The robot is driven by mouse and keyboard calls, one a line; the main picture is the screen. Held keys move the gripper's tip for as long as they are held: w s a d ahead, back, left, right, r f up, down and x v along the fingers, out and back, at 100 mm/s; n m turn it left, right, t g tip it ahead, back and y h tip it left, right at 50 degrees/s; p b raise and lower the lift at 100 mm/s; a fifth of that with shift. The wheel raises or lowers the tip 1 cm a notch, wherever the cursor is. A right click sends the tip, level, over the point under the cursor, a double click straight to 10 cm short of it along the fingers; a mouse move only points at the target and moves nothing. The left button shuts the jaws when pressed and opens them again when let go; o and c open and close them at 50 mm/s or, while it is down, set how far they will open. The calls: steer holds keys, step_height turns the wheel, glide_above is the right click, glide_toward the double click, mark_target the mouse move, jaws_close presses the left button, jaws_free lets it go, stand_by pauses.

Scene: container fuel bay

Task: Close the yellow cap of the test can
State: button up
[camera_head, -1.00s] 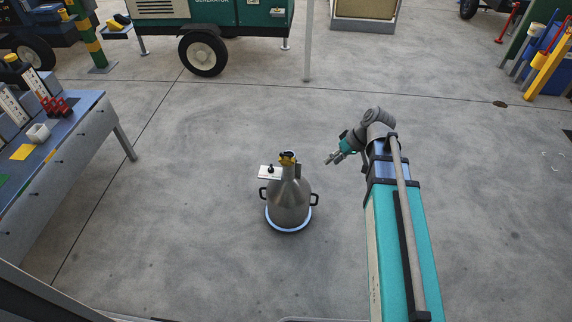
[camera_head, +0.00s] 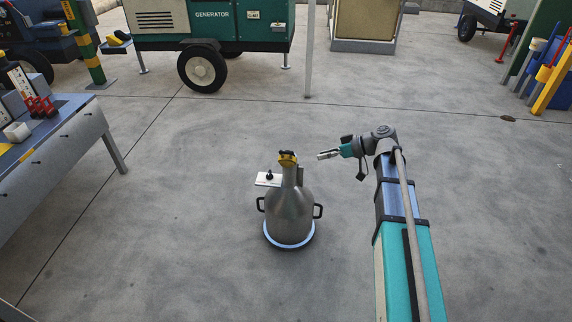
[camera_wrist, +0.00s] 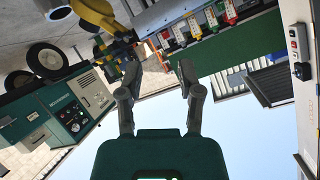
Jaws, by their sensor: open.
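The test can (camera_head: 289,212) is a grey metal vessel with a narrow neck and two side handles, upright on a blue-white ring on the floor. Its yellow cap (camera_head: 288,160), with a dark part on top, sits at the neck's top; I cannot tell how far it is open. My gripper (camera_head: 326,155) is open and empty, to the right of the cap at about its height in the picture, with a gap between. In the wrist view its two fingers (camera_wrist: 156,82) are spread.
A small white plate with a black knob (camera_head: 268,179) is beside the can's neck. A blue workbench (camera_head: 70,140) stands at the left. A green generator trailer (camera_head: 210,30) and a thin post (camera_head: 309,50) stand behind. The floor around the can is clear.

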mark_target(290, 153)
steer(key=w+d+f+n+y+b, duration=0.1)
steer(key=w+f+n+y+b, duration=0.3)
steer(key=b, duration=0.8)
steer(key=shift+w+d+f+t+y+b, duration=0.3)
steer(key=shift+w+f+t+y, duration=0.1)
steer(key=shift+w+f, duration=0.85)
steer(key=shift+a+r, duration=0.1)
steer(key=shift+r, duration=0.05)
steer(key=a, duration=0.4)
steer(key=w+a, duration=0.1)
steer(key=a, duration=0.8)
steer(key=shift+w+a, duration=0.3)
jaws_close()
